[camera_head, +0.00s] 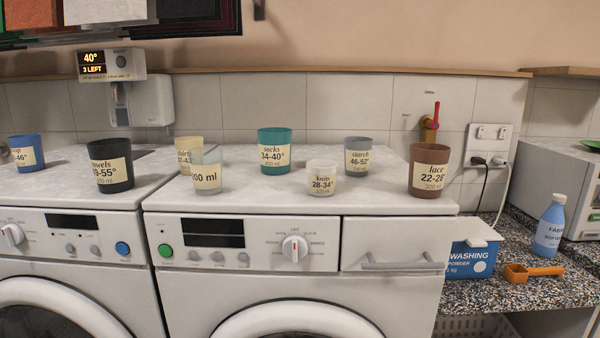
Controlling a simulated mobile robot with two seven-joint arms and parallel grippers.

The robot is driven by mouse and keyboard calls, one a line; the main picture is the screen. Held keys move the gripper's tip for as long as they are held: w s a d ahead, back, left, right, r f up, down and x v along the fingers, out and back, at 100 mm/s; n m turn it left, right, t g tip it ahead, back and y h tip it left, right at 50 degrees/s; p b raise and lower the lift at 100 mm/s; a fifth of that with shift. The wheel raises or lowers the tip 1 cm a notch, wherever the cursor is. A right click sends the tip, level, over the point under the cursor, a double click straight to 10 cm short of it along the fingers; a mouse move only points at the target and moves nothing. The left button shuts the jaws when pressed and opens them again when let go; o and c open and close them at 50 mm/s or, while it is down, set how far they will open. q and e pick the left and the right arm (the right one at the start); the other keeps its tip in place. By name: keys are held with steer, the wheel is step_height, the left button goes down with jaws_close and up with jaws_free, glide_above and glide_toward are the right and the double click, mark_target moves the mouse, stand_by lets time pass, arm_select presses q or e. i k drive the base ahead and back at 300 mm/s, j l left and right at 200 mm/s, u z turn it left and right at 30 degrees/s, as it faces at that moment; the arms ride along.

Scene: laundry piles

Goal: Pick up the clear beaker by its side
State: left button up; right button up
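The clear beaker (206,184) stands upright near the front left of the right washing machine's top. It is see-through and its label reads "...00 ml", with the left part hard to read. It stands just in front of a pale yellow beaker (187,146) and partly hides it. Whether the two touch I cannot tell. Neither of my grippers shows in the head view.
On the same top (240,195) stand a teal beaker (275,140), white beaker (322,168), grey beaker (359,146) and brown beaker (429,158). Black (110,151) and blue (27,141) beakers stand on the left machine. A dispenser (150,100) hangs behind.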

mark_target(205, 162)
steer(key=j+z, duration=0.25)
steer(key=j, duration=0.35)
steer(key=k+j+z, duration=0.1)
steer(key=j+z, duration=0.15)
steer(key=j, duration=0.3)
steer(key=i+l+u, duration=0.15)
steer(key=l, duration=0.4)
steer(key=i+l+u, duration=0.1)
steer(key=l, duration=0.45)
steer(key=i+l+u, duration=0.15)
steer(key=l, duration=0.4)
steer(key=l+u, duration=0.1)
steer(key=l, duration=0.5)
steer(key=i, duration=0.05)
